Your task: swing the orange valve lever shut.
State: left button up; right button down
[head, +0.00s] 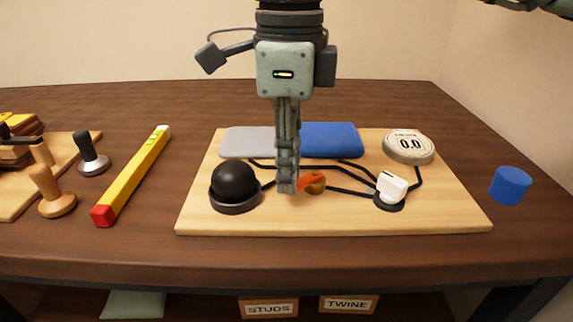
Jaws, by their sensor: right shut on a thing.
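The orange valve lever (314,181) sits low over the middle of the light wooden board (330,222), on the black line that runs across it. My right gripper (287,187) reaches straight down from above, with its fingertips at the lever's left end. It is shut on the lever, and its fingers hide that end. The valve body under the lever is mostly hidden. My left gripper is not in view.
On the board are a black dome (235,183), a grey pad (243,142), a blue pad (333,139), a round gauge (408,148) reading 0.0 and a white block (392,187). A blue cylinder (510,185) stands right, a yellow level (135,175) lies left.

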jog(key=n, duration=0.1)
jog(key=s+d+n+b, duration=0.1)
jog(key=n, duration=0.1)
jog(key=n+b, duration=0.1)
jog(key=n, duration=0.1)
jog(key=shift+s+d+f, duration=0.15)
jog(key=shift+s+d, duration=0.05)
jog(key=shift+d, duration=0.15)
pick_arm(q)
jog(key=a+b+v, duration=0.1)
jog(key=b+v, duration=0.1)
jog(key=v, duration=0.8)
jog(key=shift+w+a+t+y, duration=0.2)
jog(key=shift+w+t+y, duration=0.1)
pick_arm(e)
jog(key=shift+s+d+n, duration=0.1)
jog(key=shift+d+n, duration=0.25)
jog(key=shift+n, duration=0.6)
jog(key=shift+s+d+n, duration=0.1)
jog(key=shift+d+n, duration=0.25)
jog(key=shift+n, duration=0.65)
jog(key=shift+d+n, duration=0.35)
jog(key=shift+n, duration=0.6)
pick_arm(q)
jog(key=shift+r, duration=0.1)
pick_arm(e)
jog(key=c, duration=1.4)
grip_release()
jog(key=shift+c, duration=0.2)
